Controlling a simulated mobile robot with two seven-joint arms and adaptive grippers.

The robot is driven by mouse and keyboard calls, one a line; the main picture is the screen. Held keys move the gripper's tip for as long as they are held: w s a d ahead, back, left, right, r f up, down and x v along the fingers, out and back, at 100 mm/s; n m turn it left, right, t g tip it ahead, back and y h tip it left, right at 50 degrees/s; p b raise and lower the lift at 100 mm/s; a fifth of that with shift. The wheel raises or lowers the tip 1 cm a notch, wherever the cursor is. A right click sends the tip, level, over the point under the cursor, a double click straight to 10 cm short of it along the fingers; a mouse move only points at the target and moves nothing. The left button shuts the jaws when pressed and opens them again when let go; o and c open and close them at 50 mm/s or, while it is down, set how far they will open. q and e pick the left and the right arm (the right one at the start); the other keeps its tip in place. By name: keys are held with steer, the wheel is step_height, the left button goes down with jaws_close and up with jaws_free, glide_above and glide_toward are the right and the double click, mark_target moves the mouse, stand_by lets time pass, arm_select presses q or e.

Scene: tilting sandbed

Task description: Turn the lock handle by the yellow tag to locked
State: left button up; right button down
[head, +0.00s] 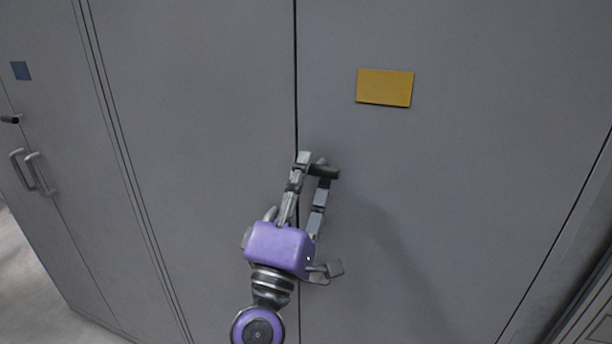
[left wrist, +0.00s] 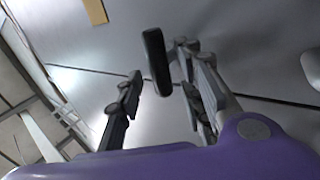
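The yellow tag (head: 385,87) is on the right door of the grey cabinet; its edge also shows in the left wrist view (left wrist: 95,10). The dark lock handle (head: 326,172) sits below and left of the tag, near the door seam, and looks roughly horizontal in the head view. In the left wrist view the handle (left wrist: 157,62) stands between the finger ends, closer to the right-hand finger. My left gripper (head: 312,171) is open, its fingers spread about the handle. I cannot tell whether either finger touches it. My right gripper is not in view.
Metal pull handles (head: 334,268) show beside my left gripper, partly hidden by it. At the far left, another cabinet has a blue tag (head: 20,70), a dark lock handle (head: 11,119) and two pull handles (head: 40,174). The door surface right of my gripper is clear.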

arm_select(q)
steer(key=v, duration=1.2)
